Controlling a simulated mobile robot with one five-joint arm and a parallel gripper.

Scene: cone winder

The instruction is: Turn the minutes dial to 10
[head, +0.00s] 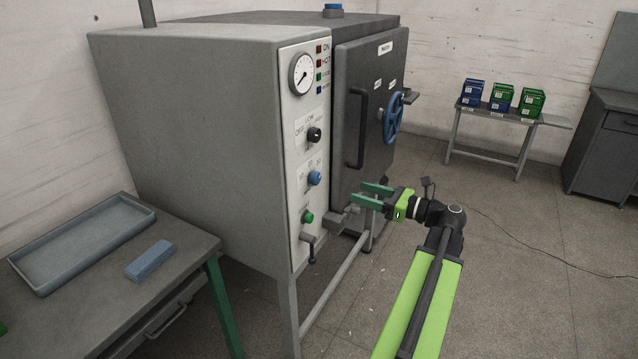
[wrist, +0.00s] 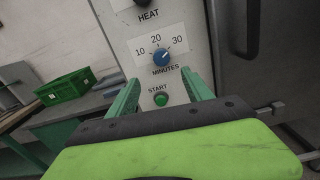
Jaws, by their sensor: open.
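The minutes dial (wrist: 161,58) is a round blue knob on the oven's pale control panel, marked 10, 20 and 30. It also shows in the head view (head: 314,178), below the black heat knob (head: 314,135). Its pointer is too small to read surely. My gripper (head: 362,192) is open and empty, in front of and to the right of the panel in the head view. In the wrist view its two green fingers (wrist: 162,84) point toward the panel, below and either side of the dial, apart from it. The green start button (wrist: 161,99) shows between them.
The grey oven (head: 195,120) has a door with a dark handle (head: 356,128) and a blue wheel (head: 393,119). A lever (head: 311,248) sticks out low on the panel. A table with a tray (head: 85,240) and blue block (head: 150,260) stands left. Open floor lies right.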

